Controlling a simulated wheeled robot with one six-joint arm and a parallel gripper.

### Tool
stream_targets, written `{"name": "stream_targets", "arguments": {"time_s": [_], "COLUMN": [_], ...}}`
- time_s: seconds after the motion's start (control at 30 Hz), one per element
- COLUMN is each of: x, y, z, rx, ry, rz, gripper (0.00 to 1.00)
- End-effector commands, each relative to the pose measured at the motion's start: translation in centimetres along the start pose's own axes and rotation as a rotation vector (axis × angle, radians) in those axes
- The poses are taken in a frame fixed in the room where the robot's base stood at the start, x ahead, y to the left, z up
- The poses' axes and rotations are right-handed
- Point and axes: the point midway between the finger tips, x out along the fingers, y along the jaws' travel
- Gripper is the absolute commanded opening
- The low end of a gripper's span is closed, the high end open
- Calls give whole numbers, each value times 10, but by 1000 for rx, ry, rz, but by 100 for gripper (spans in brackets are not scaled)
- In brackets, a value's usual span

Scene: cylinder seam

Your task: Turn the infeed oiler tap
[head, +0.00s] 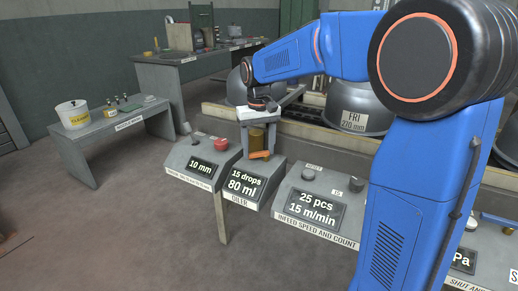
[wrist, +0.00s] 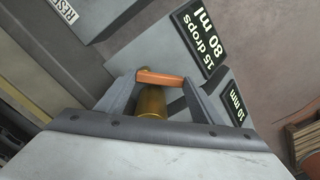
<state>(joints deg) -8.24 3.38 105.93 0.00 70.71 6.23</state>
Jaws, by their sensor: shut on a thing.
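The infeed oiler tap has an orange lever (head: 260,155) on a brass-coloured body (head: 257,138), above the grey oiler panel reading 15 drops and 80 ml. In the wrist view the orange lever (wrist: 160,77) lies crosswise between my finger tips, with the brass body (wrist: 152,101) below it. My gripper (head: 259,150) points down over the oiler and is shut on the lever. In the wrist view my gripper (wrist: 159,82) has one finger at each end of the lever. Part of the brass body is hidden behind my gripper.
A red button (head: 221,145) is on the 10 mm panel left of the oiler. The infeed speed and count panel (head: 311,208) with a dark knob (head: 308,174) is on the right. Large metal domes (head: 357,108) stand behind. Floor to the left is open.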

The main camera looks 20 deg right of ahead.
Motion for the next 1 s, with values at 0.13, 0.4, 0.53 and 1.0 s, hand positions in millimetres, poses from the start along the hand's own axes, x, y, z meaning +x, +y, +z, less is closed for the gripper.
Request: {"name": "stream_targets", "arguments": {"time_s": [0.13, 0.4, 0.53, 1.0], "x": [0, 0, 0, -5], "y": [0, 0, 0, 0], "z": [-1, -1, -1, -1], "rx": [21, 26, 25, 25], "ry": [1, 1, 1, 2], "rz": [0, 0, 0, 0], "gripper": [38, 38, 38, 79]}}
